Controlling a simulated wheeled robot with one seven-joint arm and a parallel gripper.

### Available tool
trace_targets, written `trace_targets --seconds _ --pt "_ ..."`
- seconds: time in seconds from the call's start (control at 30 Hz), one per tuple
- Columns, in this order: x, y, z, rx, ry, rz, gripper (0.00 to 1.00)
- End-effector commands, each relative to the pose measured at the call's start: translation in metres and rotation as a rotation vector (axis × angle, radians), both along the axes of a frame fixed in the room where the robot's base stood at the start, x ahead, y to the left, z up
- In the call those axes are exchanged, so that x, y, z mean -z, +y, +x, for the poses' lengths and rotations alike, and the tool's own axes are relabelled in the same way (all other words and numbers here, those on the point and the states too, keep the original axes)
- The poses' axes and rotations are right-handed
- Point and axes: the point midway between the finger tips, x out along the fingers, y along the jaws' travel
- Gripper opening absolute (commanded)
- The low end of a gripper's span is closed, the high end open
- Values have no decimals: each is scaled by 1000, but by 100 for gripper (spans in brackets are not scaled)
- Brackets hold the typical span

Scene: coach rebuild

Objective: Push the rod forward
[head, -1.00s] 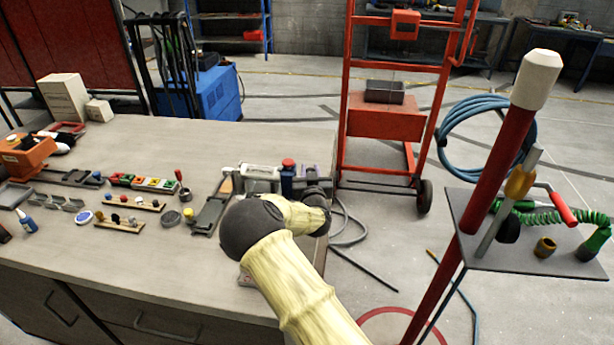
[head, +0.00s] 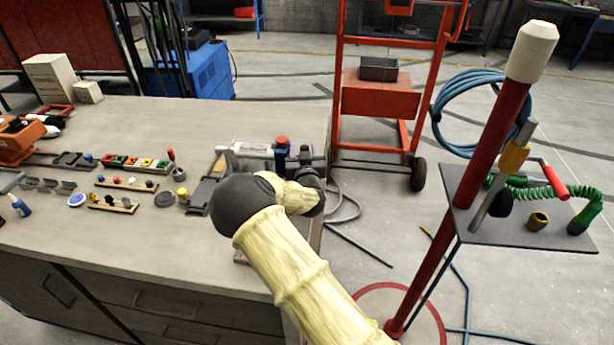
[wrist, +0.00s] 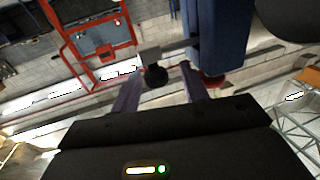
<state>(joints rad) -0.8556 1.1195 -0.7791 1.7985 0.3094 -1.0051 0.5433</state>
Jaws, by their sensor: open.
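In the wrist view, a short rod with a dark round knob (wrist: 155,76) stands on a small grey block. The knob lies between the two pale purple fingers of my gripper (wrist: 160,88), which are apart; I cannot tell whether either touches it. A dark bar joins the grey block to a blue block (wrist: 222,40) with a red cap. In the head view, the blue block with its red cap (head: 282,142) stands at the bench's right end. A dark upright piece beside it may be the rod. My forearm hides most of my gripper there.
The wooden bench (head: 150,235) holds several small parts at left. A red hand truck (head: 382,100) stands behind its right end. A red post (head: 490,160) with a white top and a grey shelf (head: 545,232) stand at right. Grey floor lies between.

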Motion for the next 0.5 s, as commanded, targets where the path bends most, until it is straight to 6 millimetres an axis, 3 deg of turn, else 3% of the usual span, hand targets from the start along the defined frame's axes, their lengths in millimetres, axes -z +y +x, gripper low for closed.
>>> trace_targets --seconds 0.5 --pt "2 -8 -79 -3 1 2 45"
